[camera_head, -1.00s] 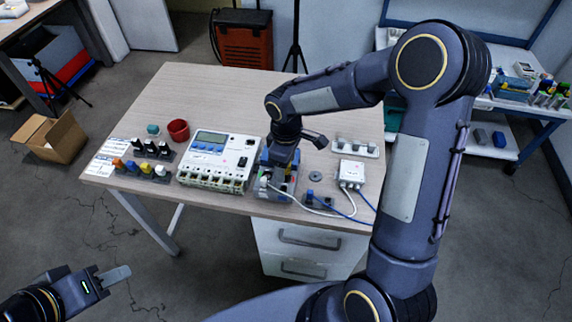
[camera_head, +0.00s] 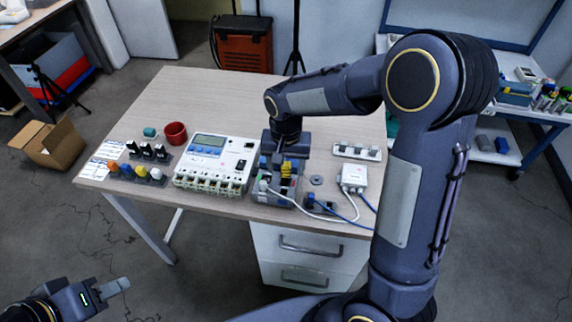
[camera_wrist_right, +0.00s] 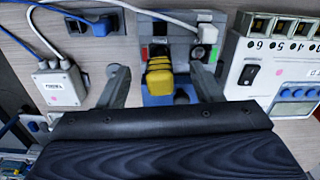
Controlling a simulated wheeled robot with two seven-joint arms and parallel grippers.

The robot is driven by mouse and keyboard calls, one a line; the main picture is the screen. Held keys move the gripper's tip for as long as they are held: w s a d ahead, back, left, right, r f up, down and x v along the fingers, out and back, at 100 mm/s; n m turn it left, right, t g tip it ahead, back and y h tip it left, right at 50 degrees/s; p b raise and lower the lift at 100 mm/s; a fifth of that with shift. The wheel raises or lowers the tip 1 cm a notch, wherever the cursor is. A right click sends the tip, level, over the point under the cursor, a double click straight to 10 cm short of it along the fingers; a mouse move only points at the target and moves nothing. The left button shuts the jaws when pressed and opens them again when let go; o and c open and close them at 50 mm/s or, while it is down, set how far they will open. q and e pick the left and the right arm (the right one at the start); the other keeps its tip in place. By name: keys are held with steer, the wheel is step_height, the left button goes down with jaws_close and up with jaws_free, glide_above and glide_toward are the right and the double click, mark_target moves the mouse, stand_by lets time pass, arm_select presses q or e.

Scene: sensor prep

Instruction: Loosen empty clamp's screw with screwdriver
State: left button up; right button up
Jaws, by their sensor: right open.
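My right gripper (camera_wrist_right: 158,78) is open, with one finger on each side of a yellow block-shaped part (camera_wrist_right: 160,76) that may be the screwdriver's handle. The fingers look apart from it. This part stands on a grey and blue fixture (camera_wrist_right: 175,40) with a red and a green patch. In the head view the yellow part (camera_head: 287,169) shows just below my right wrist, on the fixture (camera_head: 272,198). I cannot pick out the empty clamp or its screw. My left gripper (camera_head: 113,289) is away from the table at lower left; its opening is unclear.
A white meter box (camera_head: 211,165) stands left of the fixture. A white junction box (camera_head: 354,176) with cables is on the right. A red cup (camera_head: 175,133) and rows of coloured parts (camera_head: 137,173) sit further left. The back of the table (camera_head: 200,92) is clear.

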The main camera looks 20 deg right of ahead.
jaws_close()
steer(key=n, duration=0.4)
steer(key=n+p, duration=0.1)
steer(key=n, duration=0.4)
steer(key=n+p, duration=0.1)
steer(key=n, duration=0.3)
steer(key=shift+n, duration=0.4)
steer(key=n+p, duration=0.1)
steer(key=n, duration=0.3)
steer(key=shift+n, duration=0.3)
steer(key=shift+r+p, duration=2.5)
steer(key=shift+r, duration=0.5)
